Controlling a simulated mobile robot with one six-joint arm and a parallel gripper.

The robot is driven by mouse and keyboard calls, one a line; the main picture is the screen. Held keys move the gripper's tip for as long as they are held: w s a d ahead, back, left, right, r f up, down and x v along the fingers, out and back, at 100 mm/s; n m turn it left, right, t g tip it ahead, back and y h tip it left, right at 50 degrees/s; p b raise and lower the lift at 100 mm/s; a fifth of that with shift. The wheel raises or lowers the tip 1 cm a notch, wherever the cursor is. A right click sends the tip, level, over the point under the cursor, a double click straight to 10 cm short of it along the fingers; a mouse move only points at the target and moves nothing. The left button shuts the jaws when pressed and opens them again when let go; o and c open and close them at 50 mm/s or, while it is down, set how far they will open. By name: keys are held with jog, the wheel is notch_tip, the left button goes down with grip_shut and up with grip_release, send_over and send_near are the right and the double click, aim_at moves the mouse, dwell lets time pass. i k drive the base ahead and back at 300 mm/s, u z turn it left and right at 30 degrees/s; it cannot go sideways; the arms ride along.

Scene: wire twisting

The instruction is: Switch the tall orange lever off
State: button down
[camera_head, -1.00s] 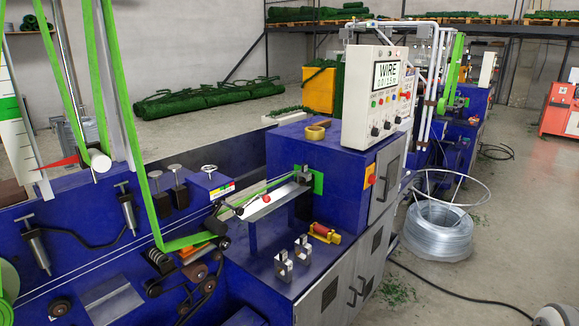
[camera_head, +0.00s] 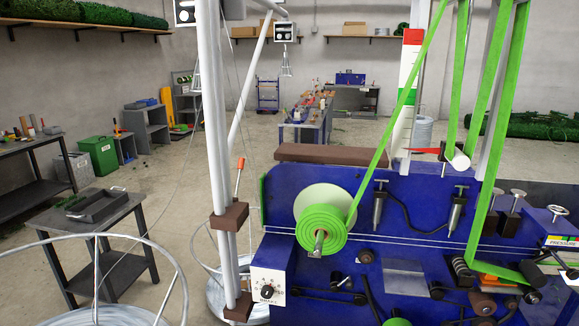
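A tall lever with an orange handle (camera_head: 240,163) stands by the white vertical poles, left of the blue machine. Its thin shaft tilts slightly, with the handle at the top. It rises beside a brown block (camera_head: 230,216) on the poles; its lower end is hard to make out. I cannot tell from its pose whether it is on or off. My gripper is not in view.
The blue machine (camera_head: 400,205) with a green tape roll (camera_head: 322,230) fills the right. A white dial box (camera_head: 268,287) sits low at its left end. Wire hoops (camera_head: 163,262) and a small dark table (camera_head: 110,262) stand at left. Open floor (camera_head: 180,185) lies behind.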

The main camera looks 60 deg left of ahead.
aim_at(241, 163)
jog(key=u, duration=2.25)
jog(key=i, duration=1.55)
jog(key=u, duration=0.2)
